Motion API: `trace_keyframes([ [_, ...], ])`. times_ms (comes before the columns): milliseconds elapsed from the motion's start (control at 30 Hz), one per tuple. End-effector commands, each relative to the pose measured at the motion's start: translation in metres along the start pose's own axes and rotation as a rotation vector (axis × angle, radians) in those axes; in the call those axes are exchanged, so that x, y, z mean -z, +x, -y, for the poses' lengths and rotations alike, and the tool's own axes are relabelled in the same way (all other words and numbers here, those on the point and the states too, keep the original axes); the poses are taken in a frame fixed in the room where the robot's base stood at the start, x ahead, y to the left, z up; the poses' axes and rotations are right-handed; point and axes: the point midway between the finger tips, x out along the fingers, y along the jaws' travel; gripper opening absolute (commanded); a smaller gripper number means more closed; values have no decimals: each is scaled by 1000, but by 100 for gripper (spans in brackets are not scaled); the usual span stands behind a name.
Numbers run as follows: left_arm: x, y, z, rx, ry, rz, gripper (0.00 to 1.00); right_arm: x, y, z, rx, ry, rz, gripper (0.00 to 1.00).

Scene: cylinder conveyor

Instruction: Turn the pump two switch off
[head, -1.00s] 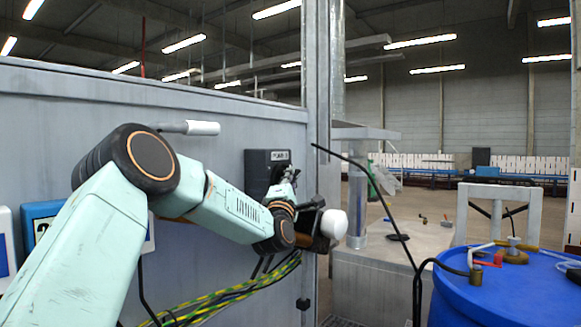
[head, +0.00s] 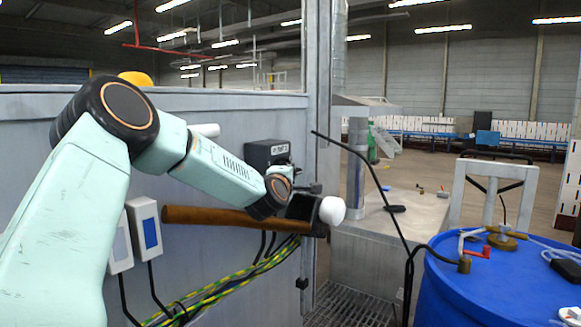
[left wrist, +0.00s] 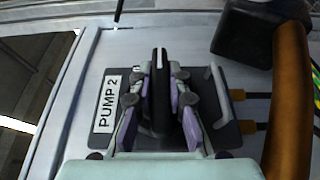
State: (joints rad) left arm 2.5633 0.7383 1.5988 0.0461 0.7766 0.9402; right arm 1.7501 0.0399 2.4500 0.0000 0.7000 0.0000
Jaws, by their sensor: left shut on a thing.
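The pump two switch is a dark grey box on the metal panel, with a white PUMP 2 label (left wrist: 107,103) in the left wrist view. Its black upright lever (left wrist: 159,75) stands in the middle. My left gripper (left wrist: 160,98) has its purple-padded fingers on both sides of the lever and is shut on it. In the head view the switch box (head: 266,151) is on the panel near the post, and my left wrist partly hides its lower part and the lever. My right gripper is not in view.
A mallet with a wooden handle (head: 205,216) and a white-faced head (head: 331,210) is just below and beside my left wrist. Striped cables (head: 235,284) hang below it. White boxes with blue panels (head: 146,230) are at left. A blue drum (head: 480,287) stands at right.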

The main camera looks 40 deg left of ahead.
Motion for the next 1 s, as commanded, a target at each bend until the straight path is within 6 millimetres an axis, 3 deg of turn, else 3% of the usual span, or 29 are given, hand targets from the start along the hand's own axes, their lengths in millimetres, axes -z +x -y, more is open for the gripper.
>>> trace_keyframes([
  [567,1,0,-1,15,8,-3,0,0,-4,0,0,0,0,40],
  [600,1,0,-1,15,8,-3,18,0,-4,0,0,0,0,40],
  [833,1,0,0,15,8,-2,38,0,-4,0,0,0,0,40],
  [1000,0,0,0,16,7,-2,39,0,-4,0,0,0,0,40],
])
